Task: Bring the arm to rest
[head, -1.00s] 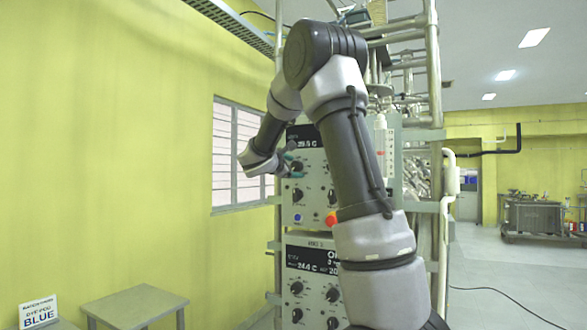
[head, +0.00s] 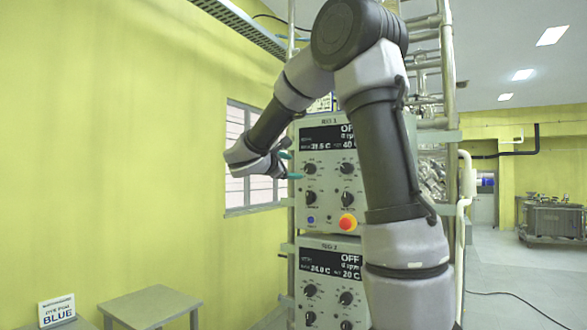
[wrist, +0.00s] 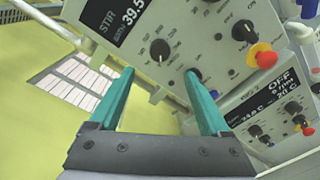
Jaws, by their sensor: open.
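My gripper (head: 287,166) is in front of the upper control panel (head: 328,206), near its left edge in the head view. In the wrist view my gripper (wrist: 158,92) shows two teal fingers spread wide apart with nothing between them. The same upper panel (wrist: 185,45) fills the top of the wrist view, tilted, with its knobs beyond the fingertips. I cannot tell the exact gap between fingertips and panel. My arm is raised and bent, and it hides part of the rack.
A lower control panel (head: 325,268) reads OFF. A red-orange emergency button (head: 347,223) sticks out of the upper panel. A small grey table (head: 150,304) and a sign reading BLUE (head: 57,311) stand at lower left. Open floor (head: 515,285) lies at right.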

